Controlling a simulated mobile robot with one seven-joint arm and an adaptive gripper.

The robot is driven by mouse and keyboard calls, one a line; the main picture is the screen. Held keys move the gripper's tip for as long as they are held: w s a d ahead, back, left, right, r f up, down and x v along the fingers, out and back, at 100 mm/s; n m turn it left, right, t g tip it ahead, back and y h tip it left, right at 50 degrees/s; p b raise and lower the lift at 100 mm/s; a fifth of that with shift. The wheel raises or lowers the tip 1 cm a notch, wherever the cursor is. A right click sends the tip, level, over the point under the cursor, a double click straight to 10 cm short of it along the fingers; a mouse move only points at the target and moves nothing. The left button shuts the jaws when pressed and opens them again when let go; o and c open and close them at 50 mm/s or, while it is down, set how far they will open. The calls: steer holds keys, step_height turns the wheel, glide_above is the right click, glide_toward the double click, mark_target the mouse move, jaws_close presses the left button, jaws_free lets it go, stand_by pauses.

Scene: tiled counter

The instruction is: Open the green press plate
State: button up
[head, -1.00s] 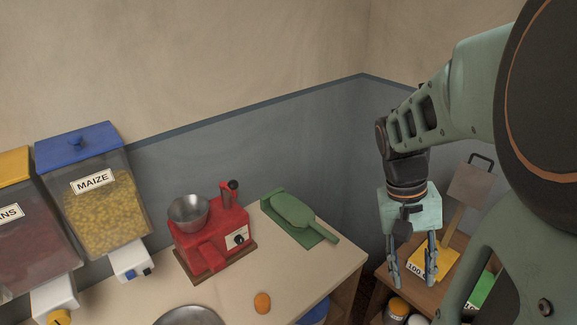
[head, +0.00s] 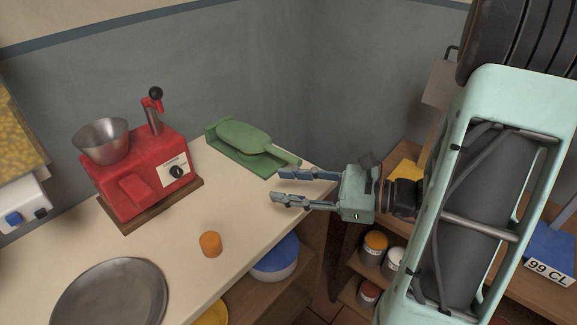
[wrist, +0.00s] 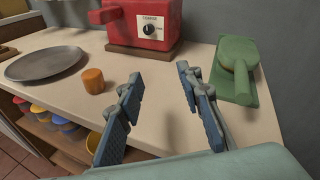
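The green press (head: 245,158) stands at the right end of the counter. Its oval upper plate (head: 243,137) lies down over the green base, with its handle (head: 284,157) pointing to the front right. In the wrist view the press (wrist: 237,68) is at the upper right, its handle toward me. My gripper (head: 277,186) is open and empty, just in front of the handle and apart from it, fingers pointing left. In the wrist view my two fingers (wrist: 155,84) are spread, left of the handle.
A red grinder (head: 148,176) with a metal bowl stands left of the press. An orange cylinder (head: 210,244) and a round metal plate (head: 110,296) are on the counter's front part. A blue-lidded tub (head: 276,258) is on the shelf below. Jars (head: 374,247) stand on lower shelves right.

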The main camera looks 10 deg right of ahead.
mark_target(283, 151)
steer(key=w+d+m+t+h+b, duration=0.1)
steer(key=d+t, duration=0.1)
steer(key=w+d+f+m+t+h, duration=0.1)
steer(key=w+d+m+t, duration=0.1)
steer(key=d, duration=0.1)
steer(key=w+d+f+m+t+b, duration=0.1)
steer(key=w+d+m+t, duration=0.1)
steer(key=d, duration=0.1)
steer(key=shift+w+d+f+h+b, duration=0.1)
steer(key=shift+d+f+h+b, duration=0.1)
steer(key=shift+h+b, duration=0.2)
steer(key=shift+w+f, duration=0.2)
steer(key=b+x, duration=0.1)
steer(key=x, duration=0.9)
steer(key=shift+w+a, duration=0.2)
steer(key=shift+a, duration=0.1)
steer(key=shift+c, duration=0.6)
jaws_close()
